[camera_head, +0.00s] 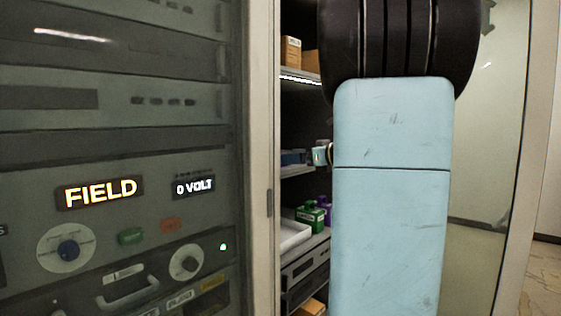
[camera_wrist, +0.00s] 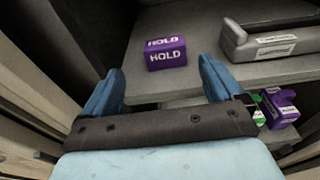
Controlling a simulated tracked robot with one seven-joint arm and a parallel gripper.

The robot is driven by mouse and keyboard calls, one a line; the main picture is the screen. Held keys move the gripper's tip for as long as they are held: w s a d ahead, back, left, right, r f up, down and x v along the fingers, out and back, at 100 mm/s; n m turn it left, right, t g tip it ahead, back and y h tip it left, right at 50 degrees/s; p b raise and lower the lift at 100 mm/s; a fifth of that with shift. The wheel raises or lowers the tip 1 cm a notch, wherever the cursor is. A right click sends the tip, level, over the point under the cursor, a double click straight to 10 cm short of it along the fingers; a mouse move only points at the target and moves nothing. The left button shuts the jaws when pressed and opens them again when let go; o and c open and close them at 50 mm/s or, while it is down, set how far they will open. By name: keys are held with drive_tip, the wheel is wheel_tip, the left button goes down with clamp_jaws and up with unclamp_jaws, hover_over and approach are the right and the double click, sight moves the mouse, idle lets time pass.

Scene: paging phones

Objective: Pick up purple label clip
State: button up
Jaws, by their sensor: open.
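A purple block labelled HOLD (camera_wrist: 166,54) sits near the edge of a grey shelf (camera_wrist: 205,45) in the wrist view. My gripper (camera_wrist: 161,72) is open, with a blue finger on each side of the picture below the block. The block appears ahead of the gap between the fingers, and nothing is between them. A second purple piece with white lettering (camera_wrist: 283,112) lies lower right, beyond the right finger, beside a bit of green. I cannot tell which purple piece is the label clip. In the head view my arm hides the gripper; a purple item (camera_head: 327,203) shows partly beside it.
A grey handled object (camera_wrist: 265,42) lies on the shelf to the right of the HOLD block. In the head view, a green item (camera_head: 310,215) and a white tray (camera_head: 293,235) sit on the cabinet's shelf. A panel reading FIELD (camera_head: 100,192) stands on the left.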

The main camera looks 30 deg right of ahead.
drive_tip(key=shift+d+x, duration=0.15)
drive_tip(key=shift+x, duration=1.9)
drive_tip(key=shift+d+x, duration=0.2)
drive_tip(key=shift+x, duration=1.85)
drive_tip(key=shift+w+f, duration=0.1)
drive_tip(key=shift+f, duration=0.05)
drive_tip(key=c, duration=1)
